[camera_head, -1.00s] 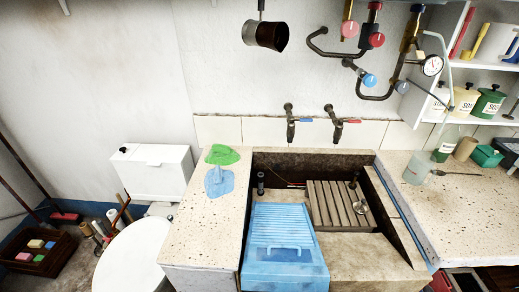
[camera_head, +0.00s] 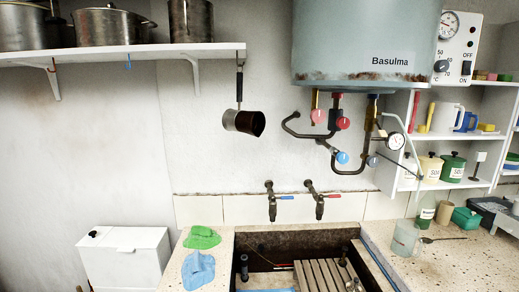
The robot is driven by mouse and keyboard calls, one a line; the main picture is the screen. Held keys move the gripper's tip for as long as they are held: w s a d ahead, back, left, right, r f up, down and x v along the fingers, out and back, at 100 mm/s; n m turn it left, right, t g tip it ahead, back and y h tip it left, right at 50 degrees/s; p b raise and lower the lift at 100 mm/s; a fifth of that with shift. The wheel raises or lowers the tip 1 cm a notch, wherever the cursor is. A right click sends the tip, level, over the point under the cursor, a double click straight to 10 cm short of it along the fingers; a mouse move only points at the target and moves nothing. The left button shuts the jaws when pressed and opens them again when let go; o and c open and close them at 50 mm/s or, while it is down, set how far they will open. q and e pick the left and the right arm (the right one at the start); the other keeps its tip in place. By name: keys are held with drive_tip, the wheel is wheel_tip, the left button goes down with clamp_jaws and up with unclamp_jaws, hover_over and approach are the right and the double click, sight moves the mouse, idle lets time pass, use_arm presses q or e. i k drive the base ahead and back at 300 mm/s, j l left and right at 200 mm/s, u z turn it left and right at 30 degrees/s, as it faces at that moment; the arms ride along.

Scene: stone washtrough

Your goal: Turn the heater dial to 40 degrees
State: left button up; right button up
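The water heater (camera_head: 350,40) is a large pale blue-grey tank at the top right, marked "Basulma", with rust along its lower edge. Beside it on the right is a white control panel (camera_head: 458,38). The panel has a round gauge (camera_head: 449,24) at its top and a dark heater dial (camera_head: 441,66) at its lower left, with small numbers around it. The dial's pointer setting is too small to read. A switch (camera_head: 466,68) between OFF and ON labels sits to the right of the dial. Neither of my grippers is in view.
Pipes with red and blue valve knobs (camera_head: 343,157) and a small gauge (camera_head: 396,141) hang below the tank. Shelves (camera_head: 470,184) with jars stand at the right. A dark pot (camera_head: 245,122) hangs left of the tank. The stone trough (camera_head: 300,238) lies below two taps.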

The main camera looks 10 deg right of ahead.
sight(442, 66)
drive_tip(key=z, duration=1.4)
